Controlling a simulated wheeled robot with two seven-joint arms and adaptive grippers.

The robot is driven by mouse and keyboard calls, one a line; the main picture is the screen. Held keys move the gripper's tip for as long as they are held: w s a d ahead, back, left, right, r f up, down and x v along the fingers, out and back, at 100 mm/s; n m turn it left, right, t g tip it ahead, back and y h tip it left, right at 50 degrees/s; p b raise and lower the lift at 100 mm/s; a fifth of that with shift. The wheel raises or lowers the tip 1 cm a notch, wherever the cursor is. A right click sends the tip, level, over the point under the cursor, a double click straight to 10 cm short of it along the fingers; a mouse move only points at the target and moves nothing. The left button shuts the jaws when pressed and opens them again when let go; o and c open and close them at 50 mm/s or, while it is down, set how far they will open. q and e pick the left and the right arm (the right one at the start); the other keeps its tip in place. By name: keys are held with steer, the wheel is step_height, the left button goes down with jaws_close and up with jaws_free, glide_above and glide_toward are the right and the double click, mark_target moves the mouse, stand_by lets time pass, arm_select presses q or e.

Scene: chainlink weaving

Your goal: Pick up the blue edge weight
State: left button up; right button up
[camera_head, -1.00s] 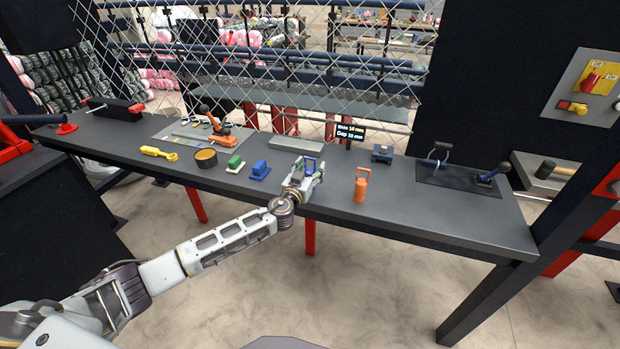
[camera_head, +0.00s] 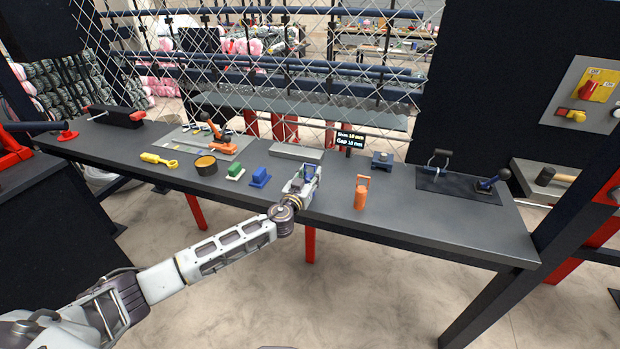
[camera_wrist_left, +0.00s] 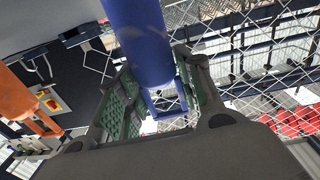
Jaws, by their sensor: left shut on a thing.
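The blue edge weight (camera_wrist_left: 140,42) is a blue cylinder with a loop handle. It fills the upper middle of the left wrist view, with its handle between my left gripper's green-padded fingers (camera_wrist_left: 165,105). In the head view my left gripper (camera_head: 306,175) is over the bench's front edge, shut on the weight, and only a little blue (camera_head: 309,173) shows there. I cannot tell whether the weight's base touches the bench. My right gripper is in neither view.
A similar orange weight (camera_head: 361,194) stands to the right on the dark bench (camera_head: 430,222). Blue (camera_head: 260,177) and green (camera_head: 235,171) blocks and a round container (camera_head: 205,165) are to the left. A display (camera_head: 350,140) and chainlink mesh (camera_head: 290,75) are behind.

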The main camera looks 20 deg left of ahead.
arm_select(q)
steer(key=shift+r, duration=4.9)
steer(key=o, duration=0.7)
steer(key=c, duration=0.7)
